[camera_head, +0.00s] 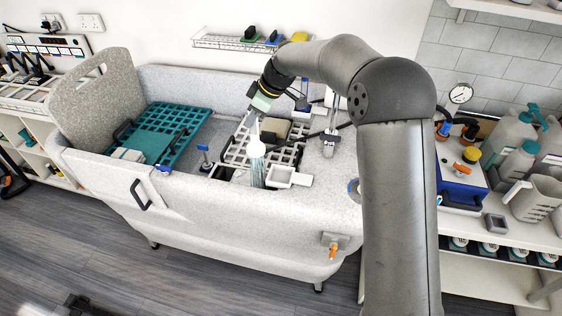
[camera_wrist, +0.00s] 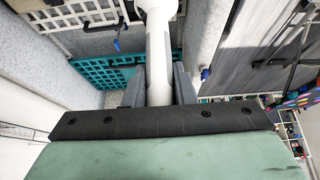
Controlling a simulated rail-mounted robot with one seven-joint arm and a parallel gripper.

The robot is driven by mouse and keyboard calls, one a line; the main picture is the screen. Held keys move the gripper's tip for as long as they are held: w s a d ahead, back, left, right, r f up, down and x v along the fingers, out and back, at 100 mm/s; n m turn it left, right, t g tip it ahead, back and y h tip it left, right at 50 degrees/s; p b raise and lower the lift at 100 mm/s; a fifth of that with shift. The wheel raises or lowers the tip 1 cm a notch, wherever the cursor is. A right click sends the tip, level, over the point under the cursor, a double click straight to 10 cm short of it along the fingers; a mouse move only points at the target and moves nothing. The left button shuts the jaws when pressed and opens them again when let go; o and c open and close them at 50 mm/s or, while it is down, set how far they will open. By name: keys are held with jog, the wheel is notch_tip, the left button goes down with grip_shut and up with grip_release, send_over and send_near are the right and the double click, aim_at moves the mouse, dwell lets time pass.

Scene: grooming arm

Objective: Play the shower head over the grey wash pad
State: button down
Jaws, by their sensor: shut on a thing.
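My gripper (camera_head: 254,112) is shut on the white shower head (camera_head: 257,148) over the right half of the tub. In the wrist view the white handle (camera_wrist: 160,50) stands between the two grey fingers of my gripper (camera_wrist: 158,88). A pale bluish spray (camera_head: 257,174) shows straight below the shower head. A grey-beige block (camera_head: 276,127), which looks like the wash pad, lies on the white grate behind the shower head and is partly hidden by it and my gripper. The spray falls in front of this block, toward the near edge of the grate.
The pale grey tub (camera_head: 215,215) has a teal grate (camera_head: 185,122) on its left side. A white grate (camera_head: 238,155) lies in the right part, with a small white square tray (camera_head: 281,176) at its near edge. A tap (camera_head: 329,140) stands right of the block. A wire shelf (camera_head: 225,42) hangs behind.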

jog(key=w+a+p, duration=0.3)
jog(key=w+a, duration=0.1)
jog(key=a, duration=0.2)
jog(key=shift+w, duration=0.25)
dwell(0.5)
